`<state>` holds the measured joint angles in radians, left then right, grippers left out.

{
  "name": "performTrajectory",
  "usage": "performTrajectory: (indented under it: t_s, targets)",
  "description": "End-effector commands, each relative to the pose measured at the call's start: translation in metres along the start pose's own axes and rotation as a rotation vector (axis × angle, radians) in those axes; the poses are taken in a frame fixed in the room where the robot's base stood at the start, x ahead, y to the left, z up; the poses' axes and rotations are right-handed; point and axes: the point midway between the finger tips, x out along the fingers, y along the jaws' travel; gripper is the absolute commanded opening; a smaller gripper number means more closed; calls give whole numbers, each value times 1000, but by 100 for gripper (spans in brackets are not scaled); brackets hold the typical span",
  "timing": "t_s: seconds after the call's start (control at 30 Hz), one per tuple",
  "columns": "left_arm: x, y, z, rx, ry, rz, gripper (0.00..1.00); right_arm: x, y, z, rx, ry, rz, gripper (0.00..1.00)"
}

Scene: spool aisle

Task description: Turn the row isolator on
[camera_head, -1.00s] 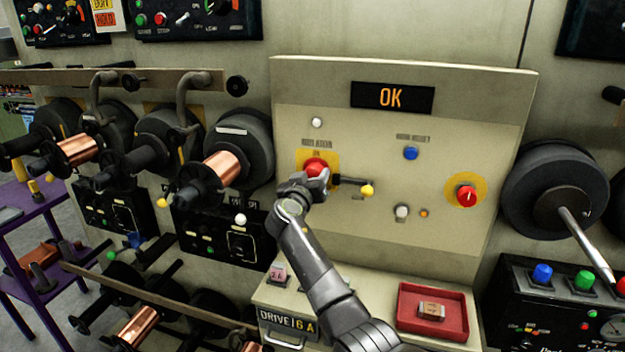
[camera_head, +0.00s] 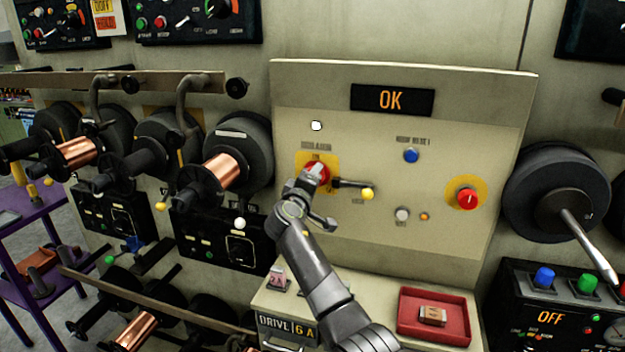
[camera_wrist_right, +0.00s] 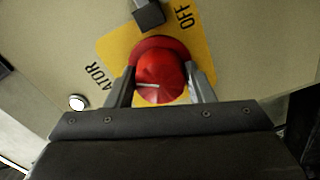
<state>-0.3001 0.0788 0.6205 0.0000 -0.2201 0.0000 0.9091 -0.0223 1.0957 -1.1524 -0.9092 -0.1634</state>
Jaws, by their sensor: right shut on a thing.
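The row isolator is a red round knob (camera_head: 318,164) on a yellow plate (camera_head: 303,160) at the left of the cream panel. In the right wrist view the knob (camera_wrist_right: 160,78) fills the space between the fingers of my right gripper (camera_wrist_right: 160,90), which is shut on it. A pale line on the knob's face points left in that view. The word OFF shows on the plate at upper right, and part of ISOLATOR shows at left. A small round white lamp (camera_head: 316,126) above the plate looks bright. My left gripper is not in view.
A dark lever with a yellow ball (camera_head: 367,194) sticks out just right of the isolator. A blue button (camera_head: 411,155) and another red knob (camera_head: 467,198) are further right. A red tray (camera_head: 462,323) stands below. Copper spools (camera_head: 222,171) crowd the left.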

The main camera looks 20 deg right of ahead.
Motion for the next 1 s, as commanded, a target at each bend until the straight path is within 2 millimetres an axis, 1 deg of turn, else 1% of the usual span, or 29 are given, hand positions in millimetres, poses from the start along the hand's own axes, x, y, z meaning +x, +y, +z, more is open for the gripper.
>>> performTrajectory:
  t_s: [0.2, 0.5, 0.7, 1.0]
  targets:
    - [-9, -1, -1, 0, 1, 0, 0, 0, 2, 0, -201, 0, 0, 25]
    - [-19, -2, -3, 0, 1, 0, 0, 0, 2, 0, -421, 0, 0, 25]
    - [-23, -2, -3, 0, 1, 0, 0, 0, 1, 0, -510, -1, 0, 25]
    - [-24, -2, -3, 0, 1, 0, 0, 0, 1, 0, -561, -1, 0, 25]
